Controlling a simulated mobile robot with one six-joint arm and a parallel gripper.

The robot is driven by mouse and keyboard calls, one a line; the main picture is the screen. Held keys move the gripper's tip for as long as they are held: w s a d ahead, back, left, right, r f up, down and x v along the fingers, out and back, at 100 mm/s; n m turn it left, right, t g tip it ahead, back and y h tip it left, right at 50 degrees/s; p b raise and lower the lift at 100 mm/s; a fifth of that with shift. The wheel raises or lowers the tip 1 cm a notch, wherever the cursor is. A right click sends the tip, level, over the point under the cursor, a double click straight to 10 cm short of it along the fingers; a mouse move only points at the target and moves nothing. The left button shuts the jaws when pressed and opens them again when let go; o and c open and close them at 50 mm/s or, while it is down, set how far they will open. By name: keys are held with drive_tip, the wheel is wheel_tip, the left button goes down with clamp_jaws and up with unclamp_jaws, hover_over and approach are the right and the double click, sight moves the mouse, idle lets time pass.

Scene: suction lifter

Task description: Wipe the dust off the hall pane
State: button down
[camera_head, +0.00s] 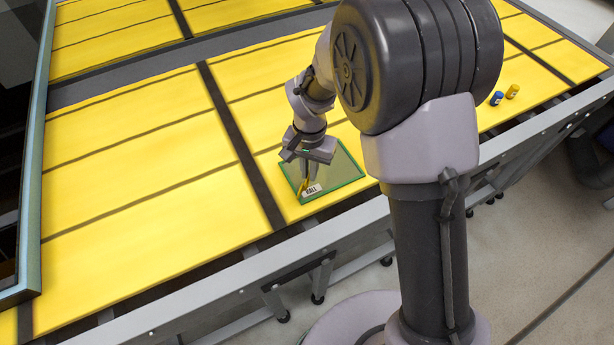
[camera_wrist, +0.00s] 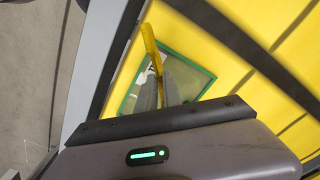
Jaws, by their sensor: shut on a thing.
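The hall pane (camera_head: 343,172) lies flat on the yellow table. It is a greyish see-through sheet with a green rim and a white label reading HALL (camera_head: 313,190). It also shows in the wrist view (camera_wrist: 193,73), partly hidden by my fingers. My gripper (camera_head: 305,178) points down over the pane's left part, with its fingers (camera_wrist: 163,88) shut on a thin yellow thing (camera_wrist: 152,48). The yellow thing is at the label's left side; I cannot tell whether it touches the glass. Dust on the pane cannot be made out.
A small blue container (camera_head: 496,98) and a small yellow one (camera_head: 513,91) stand at the table's right. A large dark panel with a grey-blue frame (camera_head: 35,200) stands at the left. The yellow table (camera_head: 130,190) has dark strips across it and wide bare areas.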

wheel_tip(320, 180, up, 6)
drive_tip(key=p, duration=0.3)
drive_tip(key=shift+r, duration=0.15)
idle(0.4)
